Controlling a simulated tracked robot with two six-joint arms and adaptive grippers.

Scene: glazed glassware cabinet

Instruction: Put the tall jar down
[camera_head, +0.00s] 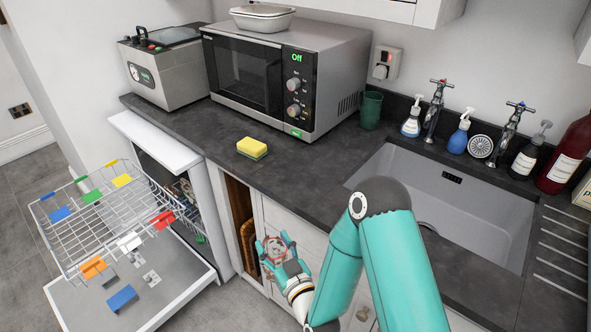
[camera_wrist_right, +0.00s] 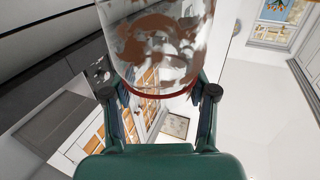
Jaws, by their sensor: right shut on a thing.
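The tall jar (camera_wrist_right: 160,42) is clear glass with reddish-brown patches and a red band at its near edge. It fills the upper middle of the right wrist view, and its far end is cut off. My right gripper (camera_head: 280,258) is shut on it, with one finger on each side. In the head view the jar (camera_head: 272,248) is small, partly hidden by the fingers, and held in front of the counter's cabinet doors, below the worktop. Whether it is upright is hard to tell. My left gripper is not in view.
The dark worktop (camera_head: 205,135) carries a yellow sponge (camera_head: 252,148), a microwave (camera_head: 285,75) and a green cup (camera_head: 371,110). A sink (camera_head: 465,215) lies right, with bottles behind it. The open dishwasher's rack (camera_head: 110,220) extends at left. Worktop in front of the microwave is mostly clear.

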